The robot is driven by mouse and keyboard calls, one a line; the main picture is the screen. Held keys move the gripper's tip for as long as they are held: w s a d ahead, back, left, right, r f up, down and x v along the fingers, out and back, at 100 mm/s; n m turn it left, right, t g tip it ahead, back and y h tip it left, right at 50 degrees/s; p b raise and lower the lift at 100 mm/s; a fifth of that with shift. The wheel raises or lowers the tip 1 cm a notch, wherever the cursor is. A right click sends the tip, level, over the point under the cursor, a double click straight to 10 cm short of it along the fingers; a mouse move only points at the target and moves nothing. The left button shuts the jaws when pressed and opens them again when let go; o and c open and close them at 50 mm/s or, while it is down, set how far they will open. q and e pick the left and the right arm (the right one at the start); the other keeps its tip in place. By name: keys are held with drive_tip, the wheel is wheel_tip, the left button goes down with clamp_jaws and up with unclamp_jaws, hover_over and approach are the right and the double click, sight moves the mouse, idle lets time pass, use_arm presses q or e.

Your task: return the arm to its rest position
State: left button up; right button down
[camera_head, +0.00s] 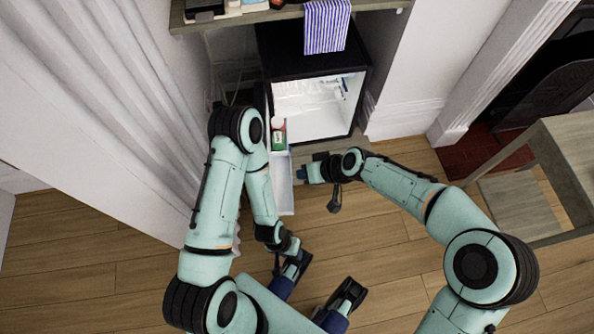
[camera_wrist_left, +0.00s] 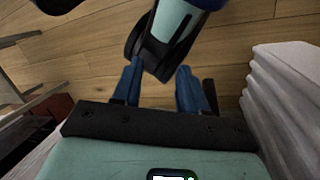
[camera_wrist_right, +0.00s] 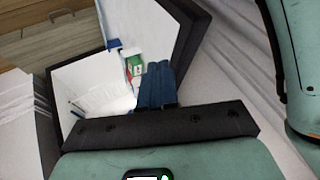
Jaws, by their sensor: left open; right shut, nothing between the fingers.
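My right gripper (camera_head: 302,173) reaches in from the right, just to the right of the open fridge door (camera_head: 283,185). Its blue fingers also show in the right wrist view (camera_wrist_right: 157,85), shut together with nothing between them. My left arm is folded downward, with its wrist low in the middle of the head view. In the left wrist view my left gripper (camera_wrist_left: 158,88) is open, its blue fingers apart. A teal and black part of my own body shows beyond and between them.
The small black fridge (camera_head: 265,55) stands open, its white inside lit. A green, red and white container (camera_head: 279,135) stands in the door. A striped cloth (camera_head: 326,25) hangs from the counter above. A wooden table (camera_head: 560,150) is at the right. Wooden floor (camera_head: 385,265) lies clear between.

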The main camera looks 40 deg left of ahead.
use_arm(q)
drive_tip(key=shift+s, duration=0.1)
use_arm(e)
drive_tip(key=shift+d+r, duration=0.2)
drive_tip(key=shift+r, duration=0.1)
drive_tip(key=s+d+f+m+h+p, duration=0.15)
drive_tip(key=d+f+m+p, duration=0.3)
drive_tip(key=d, duration=0.45)
drive_tip(key=s+d+f+m+h+p, duration=0.1)
drive_tip(key=s+d+f+m+p, duration=0.25)
drive_tip(key=d+f, duration=0.4)
use_arm(q)
wheel_tip(320, 180, up, 14)
drive_tip(key=s+g+p, duration=0.1)
drive_tip(key=p, duration=0.6)
drive_tip(key=shift+s+d+r, duration=0.2)
drive_tip(key=shift+s+d, duration=0.05)
drive_tip(key=shift+d, duration=0.2)
use_arm(e)
drive_tip(key=s+d+r+m+h, duration=0.1)
drive_tip(key=s+d+m, duration=0.5)
drive_tip(key=s+d, duration=0.7)
drive_tip(key=shift+d+r, duration=0.3)
drive_tip(key=shift+d, duration=0.65)
drive_tip(key=shift+s, duration=0.1)
